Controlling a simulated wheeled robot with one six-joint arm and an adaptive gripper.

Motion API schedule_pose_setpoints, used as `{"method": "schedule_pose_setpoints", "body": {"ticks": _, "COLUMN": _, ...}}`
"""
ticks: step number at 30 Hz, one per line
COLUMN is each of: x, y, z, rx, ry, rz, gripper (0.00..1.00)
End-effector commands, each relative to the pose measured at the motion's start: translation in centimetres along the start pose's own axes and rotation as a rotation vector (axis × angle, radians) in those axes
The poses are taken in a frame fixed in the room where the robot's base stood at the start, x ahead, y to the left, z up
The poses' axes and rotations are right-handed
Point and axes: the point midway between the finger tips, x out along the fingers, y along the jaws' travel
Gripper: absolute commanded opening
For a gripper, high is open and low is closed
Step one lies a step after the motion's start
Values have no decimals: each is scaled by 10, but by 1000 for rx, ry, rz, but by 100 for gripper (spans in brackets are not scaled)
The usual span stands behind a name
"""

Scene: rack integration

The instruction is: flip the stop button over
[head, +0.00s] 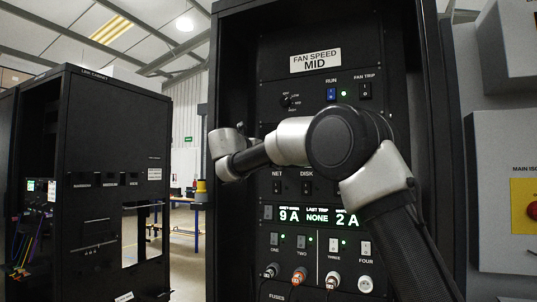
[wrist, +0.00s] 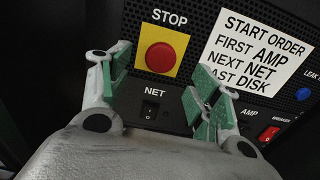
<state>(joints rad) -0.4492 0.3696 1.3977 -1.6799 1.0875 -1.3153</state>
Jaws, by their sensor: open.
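The stop button (wrist: 160,57) is a round red button on a yellow square plate under the label STOP, on a black panel in the wrist view. It faces me, and I see no flip cover on it. My gripper (wrist: 161,80) is open, with one green-padded finger to the left of the button and one to the right and lower. Nothing is between the fingers, and they look apart from the button, though the exact distance is unclear. In the head view my arm reaches across the rack (head: 230,60), and the stop button is not visible there.
Below the button is a black NET switch (wrist: 150,110). To the right are a white start-order label (wrist: 258,50), a red switch (wrist: 268,134) and a blue lamp (wrist: 302,94). A cabinet (head: 110,150) stands left of the rack, with a gap between.

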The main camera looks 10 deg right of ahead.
Motion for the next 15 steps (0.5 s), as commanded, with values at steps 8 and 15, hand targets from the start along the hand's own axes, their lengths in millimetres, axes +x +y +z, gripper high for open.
{"method": "schedule_pose_setpoints", "body": {"ticks": 8, "x": 30, "y": -2, "z": -2, "rx": -34, "ry": 3, "rz": -5, "gripper": 63}}
{"method": "schedule_pose_setpoints", "body": {"ticks": 15, "x": 67, "y": -1, "z": -2, "rx": -32, "ry": 3, "rz": -2, "gripper": 63}}
